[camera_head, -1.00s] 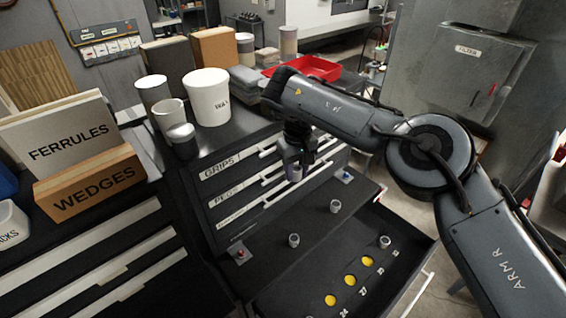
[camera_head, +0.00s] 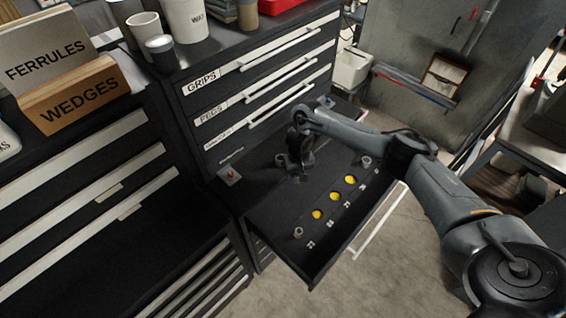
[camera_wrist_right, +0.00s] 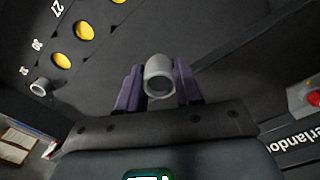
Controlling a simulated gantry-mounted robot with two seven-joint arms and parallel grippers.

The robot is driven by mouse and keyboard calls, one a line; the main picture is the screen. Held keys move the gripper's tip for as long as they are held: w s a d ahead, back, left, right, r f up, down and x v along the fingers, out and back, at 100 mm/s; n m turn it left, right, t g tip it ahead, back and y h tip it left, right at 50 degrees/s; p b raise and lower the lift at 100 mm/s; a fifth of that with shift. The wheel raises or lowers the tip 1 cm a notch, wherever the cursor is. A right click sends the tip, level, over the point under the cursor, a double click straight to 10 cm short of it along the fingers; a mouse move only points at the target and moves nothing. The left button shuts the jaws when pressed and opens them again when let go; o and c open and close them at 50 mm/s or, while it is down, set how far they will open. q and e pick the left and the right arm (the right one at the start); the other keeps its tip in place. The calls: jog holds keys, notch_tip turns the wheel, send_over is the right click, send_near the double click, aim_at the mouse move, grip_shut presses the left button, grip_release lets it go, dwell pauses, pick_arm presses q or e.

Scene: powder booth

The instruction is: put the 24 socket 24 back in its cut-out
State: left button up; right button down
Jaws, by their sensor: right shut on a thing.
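My right gripper (camera_head: 295,178) is low over the back part of the open drawer (camera_head: 268,222). In the right wrist view its purple fingers are shut on a grey hollow socket (camera_wrist_right: 158,78); no size mark on it is readable, and I cannot tell whether it touches the drawer floor. Several yellow-bottomed round cut-outs show in a row, among them a near one (camera_head: 317,214), a middle one (camera_head: 334,196) and a far one (camera_head: 350,181). The printed numbers are mostly too small to read; a 27 shows in the right wrist view. My left gripper is out of view.
Other sockets stand at the near end of the row (camera_head: 298,233) and at its far end (camera_head: 366,161). A fixture with a red button (camera_head: 229,175) sits at the drawer's back left corner. The closed drawers' handles (camera_head: 283,95) jut out behind my gripper.

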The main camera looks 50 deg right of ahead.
jog(key=shift+s+d+f+b, duration=0.3)
jog(key=shift+s+f+b, duration=0.8)
jog(key=shift+s+f, duration=0.9)
jog(key=shift+s+d+f+b, duration=0.25)
jog(key=shift+s+f+b, duration=1.1)
jog(key=shift+f, duration=1.2)
jog(key=shift+s+d+f+b, duration=0.3)
jog(key=shift+s+f+b, duration=0.6)
jog(key=shift+s+f, duration=1.2)
jog(key=shift+w+f, duration=0.15)
jog(key=shift+f+p, duration=0.1)
jog(key=shift+p, duration=0.4)
jog(key=shift+f, duration=0.6)
jog(key=shift+f, duration=0.1)
jog(key=shift+f, duration=0.3)
